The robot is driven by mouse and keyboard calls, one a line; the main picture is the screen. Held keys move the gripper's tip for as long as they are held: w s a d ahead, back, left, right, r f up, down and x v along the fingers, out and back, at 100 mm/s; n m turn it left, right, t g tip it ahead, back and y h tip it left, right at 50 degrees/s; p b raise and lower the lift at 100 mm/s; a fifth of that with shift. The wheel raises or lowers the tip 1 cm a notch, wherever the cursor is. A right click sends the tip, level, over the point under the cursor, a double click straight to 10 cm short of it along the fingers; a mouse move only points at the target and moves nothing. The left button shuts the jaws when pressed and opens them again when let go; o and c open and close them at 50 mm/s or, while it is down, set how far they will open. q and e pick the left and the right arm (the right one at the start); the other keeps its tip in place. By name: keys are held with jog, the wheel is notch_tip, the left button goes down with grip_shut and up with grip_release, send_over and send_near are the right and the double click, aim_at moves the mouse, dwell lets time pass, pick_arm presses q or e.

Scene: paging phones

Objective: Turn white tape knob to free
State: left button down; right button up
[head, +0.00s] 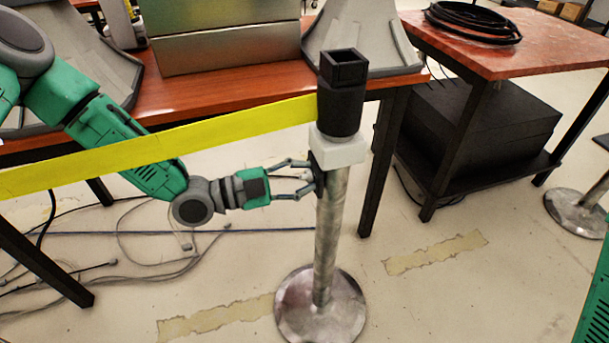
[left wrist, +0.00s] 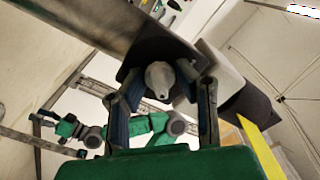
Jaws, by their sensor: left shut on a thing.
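Yellow tape (head: 160,147) runs from the head to the left.
A wooden table (head: 230,95) with grey cases stands behind the post. A red-topped table (head: 530,45) holds coiled black cable (head: 473,20) at the right. Loose cables (head: 130,250) lie on the floor at left. The post's round base (head: 320,308) stands on open floor.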

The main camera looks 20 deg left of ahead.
pick_arm(q)
jog(key=n+p, duration=0.1)
jog(key=n, duration=0.4)
jog(key=shift+n+p, duration=0.3)
jog(key=shift+n, duration=0.1)
jog(key=n+p, duration=0.1)
jog(key=n, duration=0.8)
jog(key=n+p, duration=0.1)
jog(key=n, duration=0.2)
jog(key=shift+w+a+p, duration=0.1)
jog(key=shift+w+p, duration=0.1)
jog(key=shift+p, duration=0.1)
jog(key=c, duration=1.6)
grip_release()
jog(key=shift+s, duration=0.1)
